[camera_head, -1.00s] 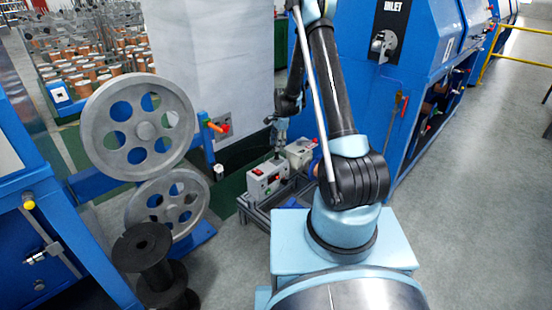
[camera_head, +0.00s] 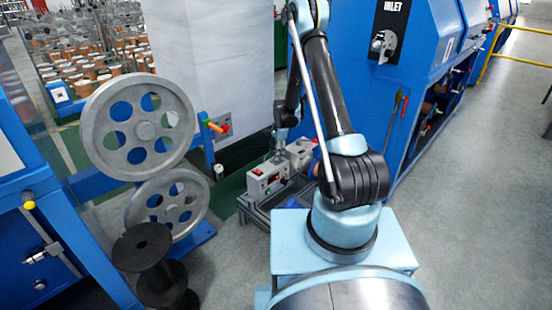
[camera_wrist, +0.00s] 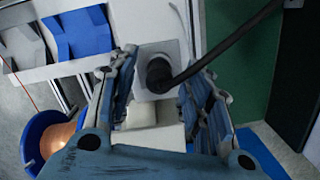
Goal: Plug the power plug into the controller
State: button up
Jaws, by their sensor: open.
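The controller, a light grey box (camera_head: 266,180) with a red button on its front, stands on a low frame in the head view. My gripper (camera_head: 278,156) points down over its top. In the wrist view, the black power plug (camera_wrist: 158,72) sits at a light grey square part (camera_wrist: 172,50) on a white surface. Its thick black cable (camera_wrist: 225,45) runs to the upper right. My gripper (camera_wrist: 163,88) is open, with one finger on each side of the plug and visible space between. I cannot tell how deep the plug sits.
A second pale box (camera_head: 300,150) stands just behind the controller. Grey pulley wheels (camera_head: 138,122) and a black spool (camera_head: 143,248) stand to the left. A blue machine (camera_head: 365,90) is on the right. Open floor (camera_head: 470,220) lies at the far right.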

jog(key=shift+f, duration=0.15)
grip_shut()
dwell(0.4)
jog(key=shift+r, duration=5.05)
jog(key=shift+f, duration=0.1)
jog(key=shift+f, duration=1.5)
